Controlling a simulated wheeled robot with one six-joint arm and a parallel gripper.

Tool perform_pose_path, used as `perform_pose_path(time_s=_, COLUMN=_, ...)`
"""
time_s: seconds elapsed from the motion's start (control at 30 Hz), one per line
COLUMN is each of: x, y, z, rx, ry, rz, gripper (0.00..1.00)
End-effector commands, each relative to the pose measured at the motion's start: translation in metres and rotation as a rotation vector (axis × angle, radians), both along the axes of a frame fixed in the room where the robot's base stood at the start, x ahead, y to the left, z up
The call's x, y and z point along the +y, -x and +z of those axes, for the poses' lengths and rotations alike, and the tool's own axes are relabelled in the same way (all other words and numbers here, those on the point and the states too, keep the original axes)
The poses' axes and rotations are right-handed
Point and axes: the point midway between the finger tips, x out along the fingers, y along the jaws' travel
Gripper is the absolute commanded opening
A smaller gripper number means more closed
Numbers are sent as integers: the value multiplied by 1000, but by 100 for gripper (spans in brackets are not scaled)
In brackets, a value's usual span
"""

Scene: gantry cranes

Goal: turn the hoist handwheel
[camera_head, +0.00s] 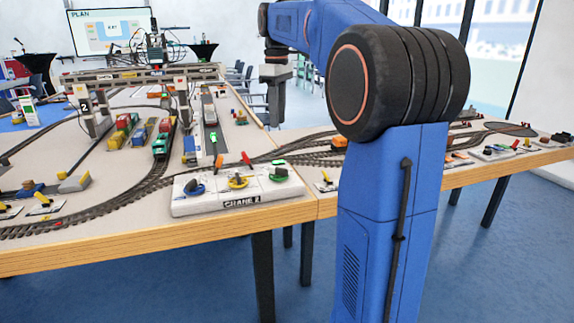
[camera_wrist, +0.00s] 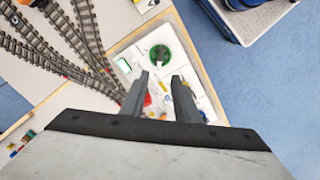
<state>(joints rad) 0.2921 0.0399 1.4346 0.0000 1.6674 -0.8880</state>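The white control panel (camera_head: 215,206) marked CRANE 2 sits at the table's front edge. It carries a blue handwheel (camera_head: 195,188), a yellow handwheel (camera_head: 238,182) and a green handwheel (camera_head: 279,174); I cannot read which one is the hoist's. My gripper (camera_head: 276,122) hangs above the table behind the panel, pointing down. In the wrist view, my gripper (camera_wrist: 160,78) is open, its two fingers apart with nothing held. The green handwheel (camera_wrist: 160,55) shows just beyond the fingertips, apart from them. The fingers and gripper body partly hide the rest of the panel.
A model gantry crane (camera_head: 140,75) and coloured wagons (camera_head: 163,137) stand farther back. Open floor (camera_head: 150,290) lies in front of the table.

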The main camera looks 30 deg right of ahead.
Motion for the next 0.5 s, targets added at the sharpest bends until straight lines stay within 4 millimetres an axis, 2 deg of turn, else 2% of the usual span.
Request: perform_pose_path(time_s=0.5, x=0, y=1, z=-89, rx=3, ry=-1, rz=-3, gripper=28)
